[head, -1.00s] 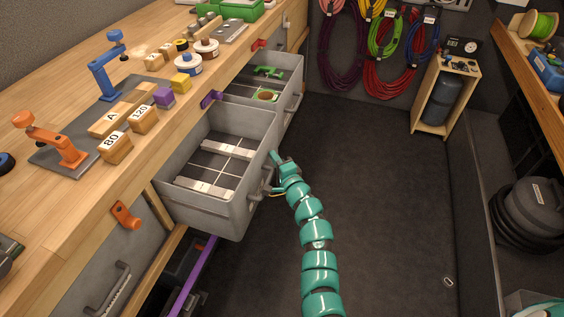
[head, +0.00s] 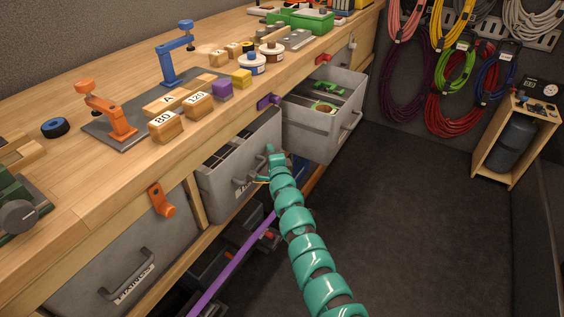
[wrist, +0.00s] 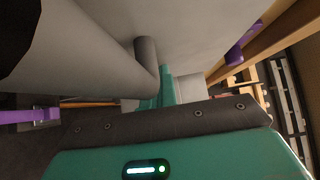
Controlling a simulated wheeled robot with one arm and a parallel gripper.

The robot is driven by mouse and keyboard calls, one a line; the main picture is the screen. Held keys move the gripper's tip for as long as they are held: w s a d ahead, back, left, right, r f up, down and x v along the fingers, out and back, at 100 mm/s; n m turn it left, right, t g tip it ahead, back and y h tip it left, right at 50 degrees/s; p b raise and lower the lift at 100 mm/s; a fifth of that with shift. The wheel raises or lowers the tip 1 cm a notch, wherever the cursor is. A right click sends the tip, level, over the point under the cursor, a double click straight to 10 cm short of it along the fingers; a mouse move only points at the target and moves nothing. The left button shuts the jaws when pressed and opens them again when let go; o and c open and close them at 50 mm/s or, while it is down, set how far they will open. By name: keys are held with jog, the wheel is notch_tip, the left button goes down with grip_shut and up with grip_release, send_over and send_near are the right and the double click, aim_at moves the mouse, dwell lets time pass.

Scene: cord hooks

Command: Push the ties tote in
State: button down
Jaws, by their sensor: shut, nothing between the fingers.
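The grey tote under the middle of the bench (head: 216,185) sits mostly in its bay, with a narrow dark strip of its inside showing behind the front wall. Its label is too small to read. My teal gripper (head: 274,158) is shut and empty at its front, beside the handle (head: 247,180). In the wrist view my fingers (wrist: 166,85) are close to the grey front wall and handle bar (wrist: 146,50); I cannot tell whether they touch.
Another grey tote (head: 310,125) stands pulled out to the right. A closed tote (head: 110,270) is at left. Purple (head: 268,102) and orange (head: 160,200) latches hang on the bench edge. A purple strip (head: 225,270) runs below. The floor at right (head: 420,220) is clear.

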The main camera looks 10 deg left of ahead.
jog(key=shift+w+a+b, duration=0.2)
jog(key=shift+a+b, duration=0.25)
jog(key=shift+a, duration=0.25)
jog(key=shift+w+a+b, duration=0.25)
jog(key=shift+a+b, duration=0.15)
jog(key=shift+a, duration=0.25)
jog(key=shift+w+a+b, duration=0.2)
jog(key=shift+a+b, duration=0.25)
jog(key=shift+a, duration=0.25)
jog(key=shift+a+r, duration=0.1)
jog(key=shift+r, duration=0.05)
jog(key=shift+a+r, duration=0.15)
jog(key=shift+s+d+p, duration=0.1)
jog(key=shift+d+p, duration=0.2)
jog(key=s+d+p, duration=0.2)
jog(key=d, duration=0.2)
jog(key=p, duration=0.4)
send_near(261, 151)
jog(key=shift+w+d, duration=0.2)
jog(key=shift+d, duration=0.55)
jog(key=shift+w+d, duration=0.25)
jog(key=shift+d, duration=0.5)
